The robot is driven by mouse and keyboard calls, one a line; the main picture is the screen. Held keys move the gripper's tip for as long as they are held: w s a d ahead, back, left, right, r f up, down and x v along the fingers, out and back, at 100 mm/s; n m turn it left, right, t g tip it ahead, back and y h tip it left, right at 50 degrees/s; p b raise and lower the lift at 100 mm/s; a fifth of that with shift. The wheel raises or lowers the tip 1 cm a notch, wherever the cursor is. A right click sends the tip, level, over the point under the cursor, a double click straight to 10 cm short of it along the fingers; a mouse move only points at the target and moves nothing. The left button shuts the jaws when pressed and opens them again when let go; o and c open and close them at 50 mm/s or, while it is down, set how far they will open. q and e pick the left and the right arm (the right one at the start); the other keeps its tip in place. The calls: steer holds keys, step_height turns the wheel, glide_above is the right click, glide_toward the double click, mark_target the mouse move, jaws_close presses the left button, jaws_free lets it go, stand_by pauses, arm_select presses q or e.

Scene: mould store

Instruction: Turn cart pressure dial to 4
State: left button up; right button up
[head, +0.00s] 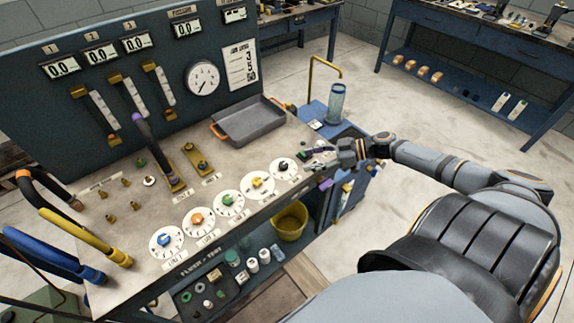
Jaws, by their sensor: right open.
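A row of round white dials with coloured knobs runs along the front of the cart's top (130,232). From left to right they are the blue dial (165,240), orange dial (198,219), green dial (230,202), yellow dial (257,183) and black dial (284,166). Their labels are too small to read, so I cannot tell which is the pressure dial. My right gripper (314,160) is open, just right of the black dial and apart from its knob. My left gripper is out of view.
A grey tray (247,122) with orange handles sits behind the dials. A round gauge (202,77) and several 0.0 displays are on the upright panel. A clear cylinder (336,103) stands beyond my right gripper.

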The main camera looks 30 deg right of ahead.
mark_target(284, 164)
steer(key=b+x, duration=0.2)
steer(key=x, duration=0.2)
steer(key=shift+w+a+f, duration=0.2)
steer(key=shift+a+f, duration=0.05)
steer(key=shift+f, duration=0.05)
steer(key=x, duration=0.2)
steer(key=shift+w+a+b, duration=0.25)
steer(key=shift+a+b, duration=0.05)
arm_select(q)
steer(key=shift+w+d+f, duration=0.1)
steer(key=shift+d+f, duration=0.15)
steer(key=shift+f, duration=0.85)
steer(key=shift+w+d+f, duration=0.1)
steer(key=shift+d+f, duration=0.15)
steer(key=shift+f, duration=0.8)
arm_select(e)
steer(key=shift+w+a+f, duration=0.15)
steer(key=shift+w+a, duration=0.1)
steer(key=shift+a, duration=0.05)
